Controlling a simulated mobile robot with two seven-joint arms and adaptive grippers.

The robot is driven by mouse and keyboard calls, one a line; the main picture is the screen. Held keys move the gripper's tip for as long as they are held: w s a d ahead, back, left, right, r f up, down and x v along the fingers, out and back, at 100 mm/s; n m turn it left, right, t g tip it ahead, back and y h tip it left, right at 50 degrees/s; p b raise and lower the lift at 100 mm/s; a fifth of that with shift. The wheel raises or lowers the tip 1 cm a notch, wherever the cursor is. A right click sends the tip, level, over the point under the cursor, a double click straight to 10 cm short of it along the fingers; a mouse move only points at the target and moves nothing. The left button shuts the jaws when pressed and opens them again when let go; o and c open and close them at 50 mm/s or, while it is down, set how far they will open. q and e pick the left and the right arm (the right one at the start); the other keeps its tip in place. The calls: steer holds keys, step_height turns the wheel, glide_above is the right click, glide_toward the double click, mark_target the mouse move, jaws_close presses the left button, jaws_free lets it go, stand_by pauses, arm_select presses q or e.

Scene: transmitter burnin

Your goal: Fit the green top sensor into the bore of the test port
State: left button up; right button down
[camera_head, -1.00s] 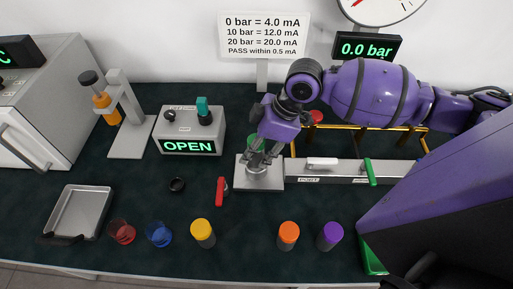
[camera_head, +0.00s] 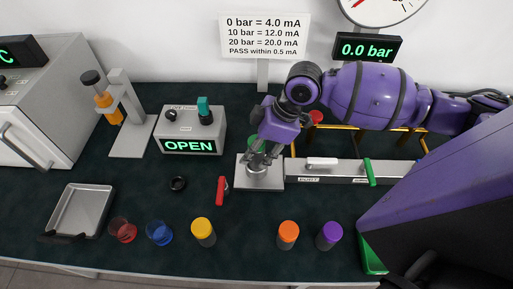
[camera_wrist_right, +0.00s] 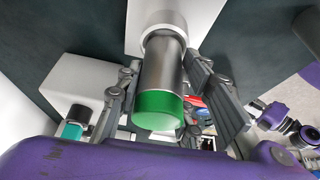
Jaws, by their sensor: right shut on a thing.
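The green top sensor is a silver cylinder with a green cap. Its cap shows in the head view (camera_head: 254,141), and the cap and body show large in the right wrist view (camera_wrist_right: 160,103). My right gripper (camera_head: 262,156) is shut on the sensor, with a finger on each side of it in the right wrist view (camera_wrist_right: 168,92). The test port (camera_head: 258,174) is a round metal collar on a pale block. In the right wrist view, the sensor's far end meets the port's collar (camera_wrist_right: 163,18). I cannot tell how deep it sits. My left gripper is not in view.
A red-handled lever (camera_head: 221,190) stands just left of the port block. A grey rail (camera_head: 340,171) with a green handle is to the right. The OPEN box (camera_head: 190,131) stands behind left. Several coloured-top cylinders, including a yellow one (camera_head: 202,230), stand in front.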

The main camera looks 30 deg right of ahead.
steer(key=shift+f, duration=1)
steer(key=c, duration=1.1)
jaws_free()
steer(key=v, duration=1.2)
